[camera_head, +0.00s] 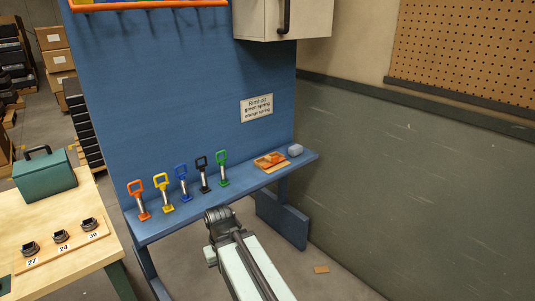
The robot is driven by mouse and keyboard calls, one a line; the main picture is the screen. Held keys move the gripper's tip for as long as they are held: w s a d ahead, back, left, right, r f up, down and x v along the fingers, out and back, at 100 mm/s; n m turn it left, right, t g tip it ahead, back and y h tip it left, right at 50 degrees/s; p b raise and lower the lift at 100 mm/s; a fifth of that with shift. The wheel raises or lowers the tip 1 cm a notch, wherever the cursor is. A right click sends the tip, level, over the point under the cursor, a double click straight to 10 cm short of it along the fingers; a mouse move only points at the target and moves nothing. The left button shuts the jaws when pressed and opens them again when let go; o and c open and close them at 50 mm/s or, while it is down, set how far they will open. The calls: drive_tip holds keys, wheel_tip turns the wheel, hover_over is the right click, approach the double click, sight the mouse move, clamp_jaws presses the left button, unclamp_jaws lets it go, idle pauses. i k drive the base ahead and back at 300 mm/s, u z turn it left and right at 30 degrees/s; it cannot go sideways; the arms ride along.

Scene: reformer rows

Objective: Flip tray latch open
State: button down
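A small orange-brown tray (259,164) with orange pieces on it lies near the right end of the blue shelf (150,233). No latch can be made out on it at this size. My gripper (215,218) is at the far end of my pale arm, below and to the left of the tray, in front of the shelf edge. It is apart from the tray. Its fingers cannot be made out, so its opening is unclear.
Several coloured-handled tools (182,183) stand in a row on the shelf. A grey lump (295,150) sits right of the tray. A white cabinet (262,20) hangs above. A wooden table (85,262) with a green case (45,175) stands left.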

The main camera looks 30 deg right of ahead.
sight(275, 159)
drive_tip(key=u, duration=0.05)
drive_tip(key=i, duration=0.95)
drive_tip(key=z, duration=0.05)
